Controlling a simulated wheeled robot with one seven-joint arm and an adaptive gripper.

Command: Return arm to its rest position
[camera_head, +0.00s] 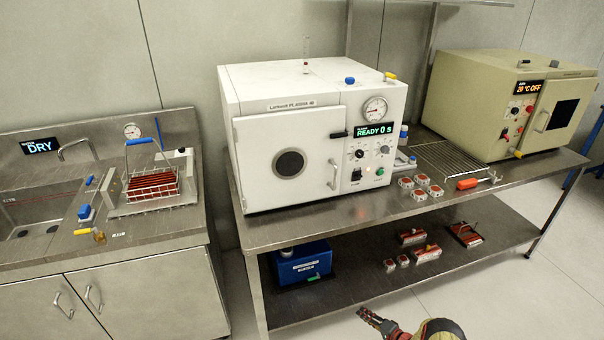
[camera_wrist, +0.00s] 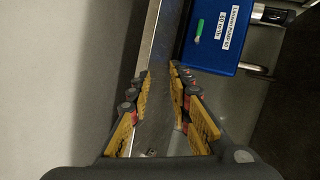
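My gripper (camera_head: 372,318) shows at the bottom edge of the head view, in front of the lower shelf and over the floor. The rest of my arm is mostly cut off by the frame. In the wrist view my gripper (camera_wrist: 161,76) has its two yellow-padded fingers apart, with nothing between them. Beyond the fingertips is a metal edge, and a blue box (camera_wrist: 225,35) with a white label lies up and right of them. The same blue box (camera_head: 303,265) sits on the lower shelf in the head view.
A steel bench (camera_head: 300,226) carries a white plasma oven (camera_head: 240,140), its door shut and display reading READY 0 s. A beige oven (camera_head: 470,85) stands right. The lower shelf (camera_head: 350,293) holds small red-and-white parts. A sink counter (camera_head: 150,228) with a rack stands left. Floor (camera_head: 520,300) is clear.

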